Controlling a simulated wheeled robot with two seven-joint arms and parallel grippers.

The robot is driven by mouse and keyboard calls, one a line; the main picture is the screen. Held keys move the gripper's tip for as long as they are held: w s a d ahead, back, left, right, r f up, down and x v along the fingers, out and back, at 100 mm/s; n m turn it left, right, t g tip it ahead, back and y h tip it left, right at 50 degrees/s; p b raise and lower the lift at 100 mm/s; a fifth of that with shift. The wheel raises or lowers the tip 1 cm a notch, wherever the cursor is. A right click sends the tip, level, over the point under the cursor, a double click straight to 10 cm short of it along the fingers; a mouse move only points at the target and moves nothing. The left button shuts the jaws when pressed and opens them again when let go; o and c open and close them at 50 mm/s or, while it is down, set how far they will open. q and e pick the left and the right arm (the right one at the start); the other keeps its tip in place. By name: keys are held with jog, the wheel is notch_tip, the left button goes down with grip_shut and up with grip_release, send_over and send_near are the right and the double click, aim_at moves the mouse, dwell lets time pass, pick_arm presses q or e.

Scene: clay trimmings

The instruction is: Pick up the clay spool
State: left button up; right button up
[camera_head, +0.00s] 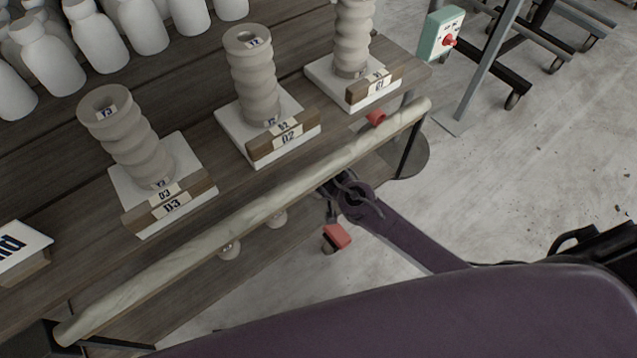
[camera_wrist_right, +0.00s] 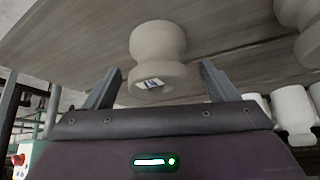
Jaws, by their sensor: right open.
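A pale beige clay spool (camera_wrist_right: 158,48) with a narrow waist and a small printed label shows in the right wrist view, against a grey wooden surface. My right gripper (camera_wrist_right: 161,68) is open, with one finger on each side of the spool's labelled end. I see no clear contact between fingers and spool. In the head view my right gripper (camera_head: 327,187) is beside the front rail and partly hidden by it. Two small pale rounded pieces, one nearer (camera_head: 230,249) and one farther (camera_head: 277,219), show just below the rail. I cannot tell which piece is between my fingers. My left gripper is not in view.
A long pale rail (camera_head: 250,213) runs along the table's front edge. Ribbed clay columns, left (camera_head: 125,140), middle (camera_head: 254,80) and right (camera_head: 353,40), stand on white labelled bases. Several white bottles (camera_head: 95,35) fill the back. A red block (camera_head: 337,237) is below my gripper.

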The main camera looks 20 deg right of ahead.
jog(key=shift+w+f, duration=0.45)
jog(key=shift+f, duration=0.05)
jog(key=c, duration=1.1)
jog(key=shift+c, duration=0.6)
jog(key=shift+r, duration=0.1)
